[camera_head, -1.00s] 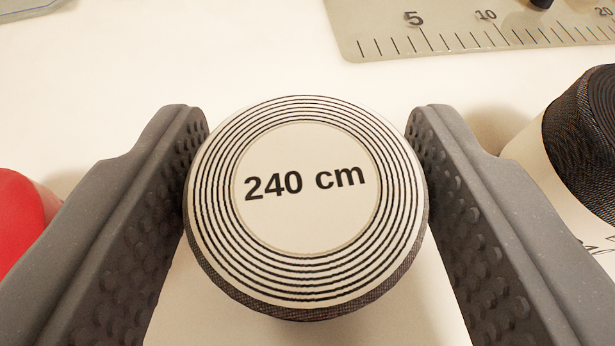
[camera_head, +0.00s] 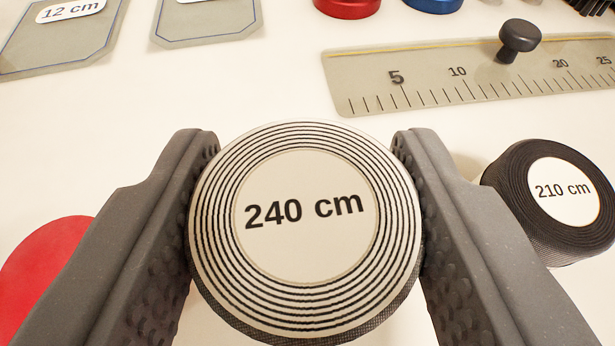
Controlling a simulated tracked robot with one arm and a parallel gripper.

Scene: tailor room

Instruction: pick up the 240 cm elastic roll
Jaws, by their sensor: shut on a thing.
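The 240 cm elastic roll (camera_head: 307,305) is a round roll with black and white rings, a dark woven side and a pale label reading "240 cm". It is in the middle of the view, label facing me. My gripper (camera_head: 307,175) is shut on it, with one dark, studded finger against its left side and the other against its right side. The roll appears held above the white table. Its underside is hidden.
A black roll labelled "210 cm" (camera_head: 558,225) stands right of my gripper. A red object (camera_head: 45,270) lies left, partly behind the left finger. A ruler plate (camera_head: 360,75) with a black knob (camera_head: 519,37) lies behind. Grey templates (camera_head: 40,50) lie at the back left.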

